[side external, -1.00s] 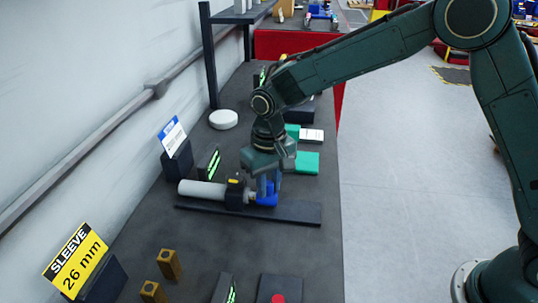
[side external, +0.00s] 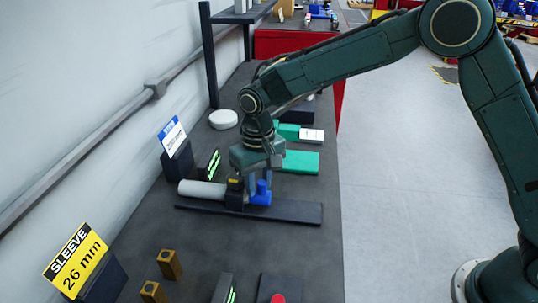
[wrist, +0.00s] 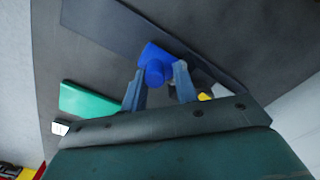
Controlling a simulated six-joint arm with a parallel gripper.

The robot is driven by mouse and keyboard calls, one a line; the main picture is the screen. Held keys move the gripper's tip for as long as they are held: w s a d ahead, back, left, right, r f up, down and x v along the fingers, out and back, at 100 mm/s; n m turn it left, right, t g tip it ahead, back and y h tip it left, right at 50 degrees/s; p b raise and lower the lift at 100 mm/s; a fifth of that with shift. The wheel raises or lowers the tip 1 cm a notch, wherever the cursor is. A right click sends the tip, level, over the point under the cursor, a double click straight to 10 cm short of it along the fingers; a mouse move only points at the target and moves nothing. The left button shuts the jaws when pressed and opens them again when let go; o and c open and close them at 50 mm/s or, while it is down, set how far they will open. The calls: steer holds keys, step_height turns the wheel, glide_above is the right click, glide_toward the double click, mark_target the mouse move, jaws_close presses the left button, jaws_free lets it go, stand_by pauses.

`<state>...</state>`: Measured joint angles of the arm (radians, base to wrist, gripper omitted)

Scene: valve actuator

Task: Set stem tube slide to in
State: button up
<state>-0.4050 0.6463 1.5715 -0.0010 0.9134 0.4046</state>
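The valve actuator has a pale grey cylinder (side external: 203,190), a black block (side external: 235,194) and a blue stem piece (side external: 261,197) at its right end. It lies on a dark base strip (side external: 295,212). My gripper (side external: 259,183) is over the blue piece, one finger on each side of the knob. In the wrist view (wrist: 159,80) the fingers look spread, with a small gap beside the knob.
A blue-and-white sign (side external: 172,138) and a dark panel with green marks (side external: 210,165) stand near the wall.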

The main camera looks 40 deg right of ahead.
mark_target(260, 181)
steer(key=shift+o, duration=0.9)
steer(key=shift+s, duration=0.1)
steer(key=shift+d, duration=0.1)
step_height(260, 181, up, 14)
steer(key=shift+f, duration=0.1)
